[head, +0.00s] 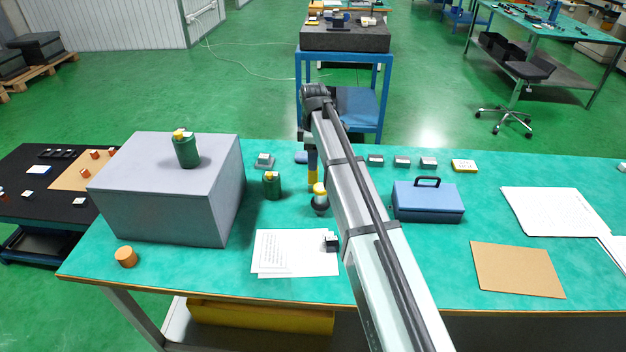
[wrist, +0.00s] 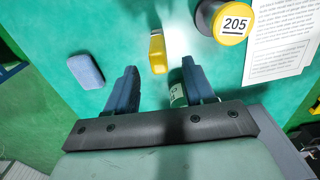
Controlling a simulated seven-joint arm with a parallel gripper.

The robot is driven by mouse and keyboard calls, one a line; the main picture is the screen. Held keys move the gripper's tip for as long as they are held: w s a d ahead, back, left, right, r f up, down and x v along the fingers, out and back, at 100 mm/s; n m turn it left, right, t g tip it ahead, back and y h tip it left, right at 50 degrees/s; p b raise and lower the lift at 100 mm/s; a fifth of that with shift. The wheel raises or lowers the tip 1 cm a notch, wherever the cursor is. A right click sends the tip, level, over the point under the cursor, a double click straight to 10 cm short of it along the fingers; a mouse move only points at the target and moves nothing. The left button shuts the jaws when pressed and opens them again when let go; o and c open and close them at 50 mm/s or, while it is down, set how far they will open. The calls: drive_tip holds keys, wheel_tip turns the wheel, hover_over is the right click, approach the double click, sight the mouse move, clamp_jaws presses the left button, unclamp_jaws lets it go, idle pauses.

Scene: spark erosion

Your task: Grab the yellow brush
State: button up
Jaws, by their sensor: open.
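The yellow brush (wrist: 157,52) shows in the wrist view just beyond the gap between my fingertips, on or above the teal bench top. In the head view, a narrow yellow piece that looks like the brush (head: 313,170) shows below my gripper (head: 310,143), close to the left edge of my arm. My gripper (wrist: 160,68) is open, with its two dark blue fingers spread apart and nothing seen held between them. Its fingers are hard to make out in the head view. I cannot tell the exact height between fingertips and brush.
A yellow-topped knob marked 205 (wrist: 232,24) stands close to the brush. A blue-grey block (wrist: 85,71) lies on its other side. A green canister (head: 272,186) stands left of my arm, near a big grey box (head: 170,205). Papers (head: 295,253) lie in front.

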sight(313, 183)
drive_tip(key=shift+w+f, duration=0.1)
drive_tip(key=shift+f, duration=3.25)
clamp_jaws()
